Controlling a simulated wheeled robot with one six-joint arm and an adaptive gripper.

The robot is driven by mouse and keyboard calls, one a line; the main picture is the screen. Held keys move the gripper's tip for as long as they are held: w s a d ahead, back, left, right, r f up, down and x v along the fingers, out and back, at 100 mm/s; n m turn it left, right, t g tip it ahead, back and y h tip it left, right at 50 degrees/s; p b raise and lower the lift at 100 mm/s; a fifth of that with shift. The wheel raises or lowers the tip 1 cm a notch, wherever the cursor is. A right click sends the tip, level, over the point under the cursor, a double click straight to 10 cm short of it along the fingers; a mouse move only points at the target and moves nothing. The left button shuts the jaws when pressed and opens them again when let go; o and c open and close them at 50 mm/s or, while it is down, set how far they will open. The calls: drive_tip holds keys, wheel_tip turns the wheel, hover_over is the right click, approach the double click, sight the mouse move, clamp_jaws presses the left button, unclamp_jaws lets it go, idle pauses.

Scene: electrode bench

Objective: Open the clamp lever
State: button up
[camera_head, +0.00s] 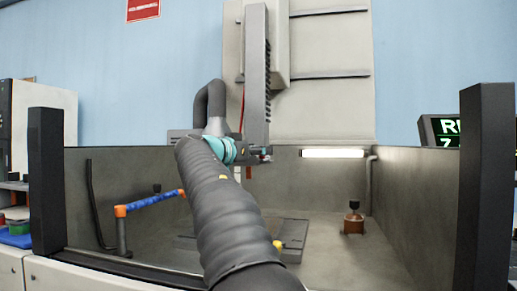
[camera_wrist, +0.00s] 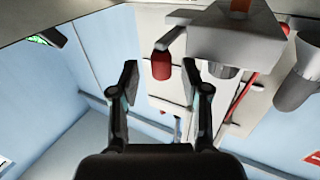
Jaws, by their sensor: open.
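The clamp lever (camera_wrist: 162,63) shows in the wrist view as a short grey arm with a red grip hanging from it, beside a grey head block (camera_wrist: 235,32). My gripper (camera_wrist: 160,80) is open, with its two dark fingers apart and nothing held between them. In the picture the red grip appears between the fingertips, towards the far end. I cannot tell whether the fingers touch it. In the camera_head view my gripper (camera_head: 264,155) is small, at the foot of the machine's grey vertical column (camera_head: 256,70). The lever cannot be made out clearly there.
The tank's grey walls (camera_head: 420,190) surround the work area. Inside are a blue rail with orange ends (camera_head: 152,201), a flat dark plate (camera_head: 292,232) and a brown block with a black knob (camera_head: 353,223). A lit lamp (camera_head: 333,153) is on the back wall. Dark posts stand at both front corners.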

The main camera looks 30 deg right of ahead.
drive_tip(key=shift+x, duration=0.95)
clamp_jaws()
drive_tip(key=shift+w+a, duration=0.1)
drive_tip(key=shift+a, duration=0.4)
drive_tip(key=shift+d, duration=0.3)
